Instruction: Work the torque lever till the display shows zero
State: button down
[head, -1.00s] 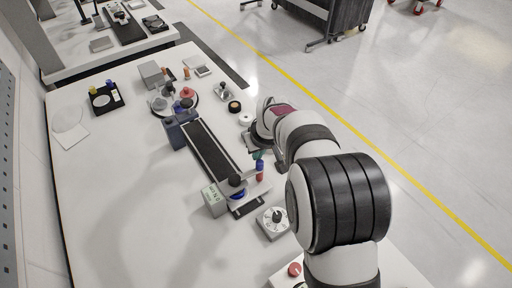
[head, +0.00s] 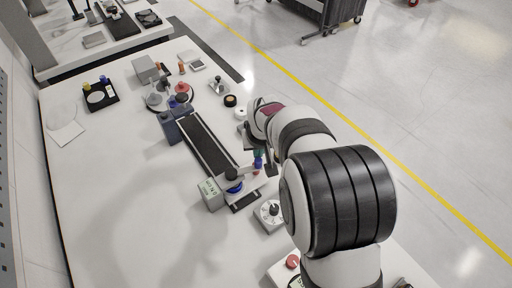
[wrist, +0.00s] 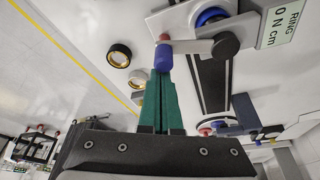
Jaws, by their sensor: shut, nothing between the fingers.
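The torque lever is a pale flat arm (wrist: 190,47) from a dark pivot knob to an upright grip with a blue body (wrist: 163,58) and a red end. The grip also shows in the head view (head: 258,163), right of the fixture's near end. The display box (head: 210,193) stands at the fixture's near left; in the wrist view the display (wrist: 282,22) appears to read RING, 0 N cm. My gripper (wrist: 165,78) has green fingers, shut and empty, with their tips right by the blue grip. I cannot tell whether they touch it.
A long dark rail (head: 205,145) runs along the fixture. A dial box (head: 269,214) and a base with a red button (head: 292,261) stand nearer me. Black and white rings (head: 230,100) lie beyond my gripper. The table's left side is mostly clear.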

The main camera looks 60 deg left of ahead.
jog(key=s+d+m+t+h, duration=0.2)
jog(key=s+d+m+h, duration=0.2)
jog(key=m, duration=1)
jog(key=s+d, duration=0.3)
jog(key=shift+s, duration=0.3)
dwell(0.3)
